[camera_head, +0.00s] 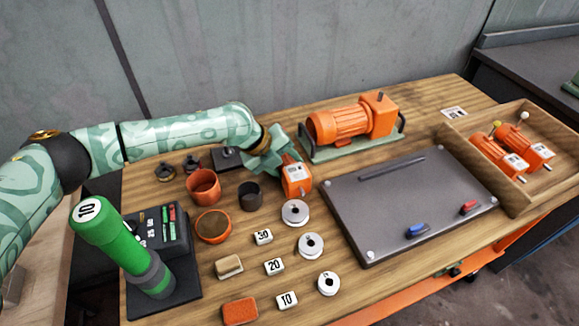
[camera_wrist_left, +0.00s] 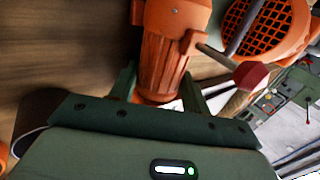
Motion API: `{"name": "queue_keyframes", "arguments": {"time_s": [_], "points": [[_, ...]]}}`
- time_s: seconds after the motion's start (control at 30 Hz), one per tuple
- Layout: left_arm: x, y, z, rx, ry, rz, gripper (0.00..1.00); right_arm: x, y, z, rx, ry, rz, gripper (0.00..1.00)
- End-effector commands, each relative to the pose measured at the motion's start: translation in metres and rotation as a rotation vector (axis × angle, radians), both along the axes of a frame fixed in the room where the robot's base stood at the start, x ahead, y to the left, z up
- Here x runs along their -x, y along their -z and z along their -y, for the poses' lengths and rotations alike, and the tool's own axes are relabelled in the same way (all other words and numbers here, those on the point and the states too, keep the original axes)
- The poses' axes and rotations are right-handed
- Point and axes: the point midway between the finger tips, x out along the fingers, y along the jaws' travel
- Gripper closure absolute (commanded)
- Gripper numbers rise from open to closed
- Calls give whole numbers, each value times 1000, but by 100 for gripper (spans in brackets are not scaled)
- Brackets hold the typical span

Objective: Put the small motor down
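An orange small motor (camera_head: 297,181) with a white label is in my left gripper (camera_head: 283,160), over the table beyond the white discs. In the left wrist view the motor's ribbed body (camera_wrist_left: 165,62) sits between the two fingers of my left gripper (camera_wrist_left: 158,88), which appear closed on its sides. A shaft with a red tip (camera_wrist_left: 250,75) shows beside it. I cannot tell whether the motor touches the wooden tabletop (camera_head: 190,262). My right gripper is not in view.
A large orange motor (camera_head: 350,122) on a green base stands behind. A grey board (camera_head: 395,195) with two markers lies right. A wooden tray (camera_head: 515,203) holds two small orange motors (camera_head: 524,145). Cups, white discs (camera_head: 310,245), number tiles and a green-handled device (camera_head: 110,235) crowd the left and front.

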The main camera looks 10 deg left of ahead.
Motion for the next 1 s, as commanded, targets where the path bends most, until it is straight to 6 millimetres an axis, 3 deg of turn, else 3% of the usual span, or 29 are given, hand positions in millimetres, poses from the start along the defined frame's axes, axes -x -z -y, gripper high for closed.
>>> {"name": "queue_keyframes", "arguments": {"time_s": [0.53, 0.73, 1.0], "points": [[-1, -13, 0, 4, -2, 5, 100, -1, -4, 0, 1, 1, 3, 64], [-1, -42, 3, 6, 1, 9, 100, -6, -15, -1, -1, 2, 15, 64], [15, -87, 38, 6, 3, 9, 100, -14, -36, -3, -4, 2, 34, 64]]}}
